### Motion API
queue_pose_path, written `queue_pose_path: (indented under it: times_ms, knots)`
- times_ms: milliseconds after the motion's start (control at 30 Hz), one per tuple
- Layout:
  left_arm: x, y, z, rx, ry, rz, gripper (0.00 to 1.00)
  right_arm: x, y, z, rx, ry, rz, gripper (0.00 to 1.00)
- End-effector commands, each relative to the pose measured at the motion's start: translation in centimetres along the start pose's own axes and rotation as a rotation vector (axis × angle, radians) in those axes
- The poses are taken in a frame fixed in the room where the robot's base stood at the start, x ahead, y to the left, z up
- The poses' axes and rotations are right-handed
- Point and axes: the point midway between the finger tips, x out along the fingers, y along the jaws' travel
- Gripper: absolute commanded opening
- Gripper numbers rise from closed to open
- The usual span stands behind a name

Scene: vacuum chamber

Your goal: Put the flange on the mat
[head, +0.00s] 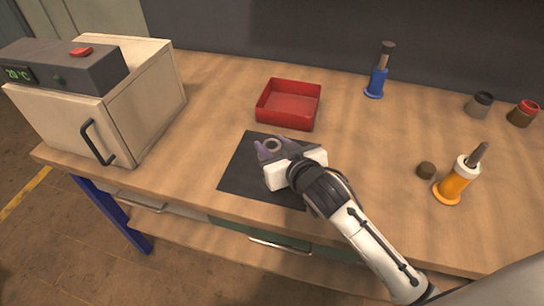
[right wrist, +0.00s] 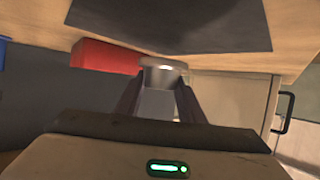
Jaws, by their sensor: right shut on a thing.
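The flange (head: 274,144) is a small grey metal ring. My right gripper (head: 271,147) is shut on it and holds it over the dark mat (head: 240,178). In the right wrist view the flange (right wrist: 164,69) sits between the two dark fingers, and the mat (right wrist: 170,22) shows at the top. There the flange looks apart from the mat, but the exact height is hard to tell. My right gripper and forearm hide the mat's right part in the head view. My left gripper is not in view.
A red tray (head: 291,104) stands just behind the mat. A cream oven (head: 146,90) is at the left. The table's front left is clear.

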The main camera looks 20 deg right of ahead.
Motion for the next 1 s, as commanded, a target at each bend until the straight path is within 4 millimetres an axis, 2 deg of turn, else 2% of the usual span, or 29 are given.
queue_pose_path:
  times_ms: [233, 667, 700, 767, 800, 1000]
  knots:
    - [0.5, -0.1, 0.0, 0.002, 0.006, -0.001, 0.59, 1.2, -0.1, 3.1, 0.001, -0.003, -0.001, 0.09]
    - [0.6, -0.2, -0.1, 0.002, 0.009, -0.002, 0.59, 1.5, -0.1, 3.7, 0.002, 0.000, -0.001, 0.09]
    - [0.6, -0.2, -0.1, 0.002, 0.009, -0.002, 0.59, 1.5, 0.0, 3.7, 0.001, -0.002, 0.000, 0.40]
    - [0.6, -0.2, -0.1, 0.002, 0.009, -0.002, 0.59, 1.4, 0.0, 3.6, 0.001, -0.002, 0.000, 0.50]
    - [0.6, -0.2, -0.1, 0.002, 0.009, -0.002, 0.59, 1.4, 0.0, 3.6, 0.001, -0.002, 0.000, 0.54]
    - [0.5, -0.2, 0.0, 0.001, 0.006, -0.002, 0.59, 1.4, 0.0, 3.6, 0.001, -0.002, 0.000, 0.54]
